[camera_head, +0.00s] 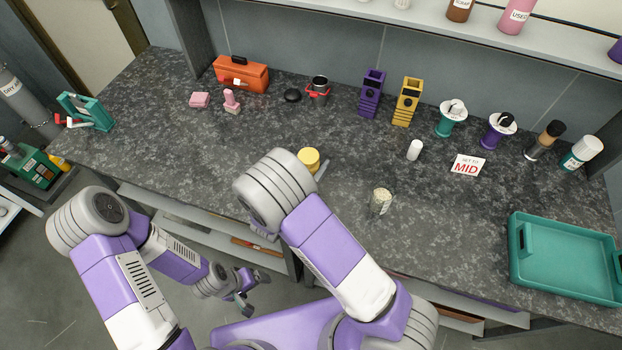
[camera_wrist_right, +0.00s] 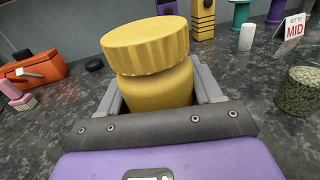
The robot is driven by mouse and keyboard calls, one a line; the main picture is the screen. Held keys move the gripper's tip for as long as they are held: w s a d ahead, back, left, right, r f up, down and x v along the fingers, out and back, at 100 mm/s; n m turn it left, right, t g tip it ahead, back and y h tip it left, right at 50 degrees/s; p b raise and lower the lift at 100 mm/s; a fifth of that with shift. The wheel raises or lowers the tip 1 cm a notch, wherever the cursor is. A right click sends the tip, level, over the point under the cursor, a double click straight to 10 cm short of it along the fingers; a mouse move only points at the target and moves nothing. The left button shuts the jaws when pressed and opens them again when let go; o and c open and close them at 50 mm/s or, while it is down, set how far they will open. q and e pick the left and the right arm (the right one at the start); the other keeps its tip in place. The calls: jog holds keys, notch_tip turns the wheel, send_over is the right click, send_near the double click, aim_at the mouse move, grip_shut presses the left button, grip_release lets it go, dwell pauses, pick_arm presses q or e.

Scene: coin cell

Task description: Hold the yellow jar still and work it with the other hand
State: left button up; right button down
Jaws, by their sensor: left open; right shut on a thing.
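The yellow jar (camera_head: 308,159) stands upright over the counter, with its ribbed yellow lid on top. In the right wrist view the jar (camera_wrist_right: 155,82) sits between the two grey fingers of my right gripper (camera_wrist_right: 158,92), which is shut on its body below the lid. In the head view my right forearm hides most of that gripper; a grey finger (camera_head: 322,169) shows beside the jar. My left gripper (camera_head: 255,292) is open and empty, low in front of the counter's front edge and well away from the jar.
A speckled jar (camera_head: 381,200) stands right of the yellow jar. A teal tray (camera_head: 567,262) is at right. An orange toolbox (camera_head: 241,74) stands behind.

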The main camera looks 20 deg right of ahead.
jog(key=shift+f, duration=0.7)
jog(key=shift+f+b, duration=0.7)
jog(key=shift+f, duration=1.25)
jog(key=shift+r, duration=0.1)
jog(key=shift+f, duration=0.25)
jog(key=shift+c, duration=0.9)
grip_release()
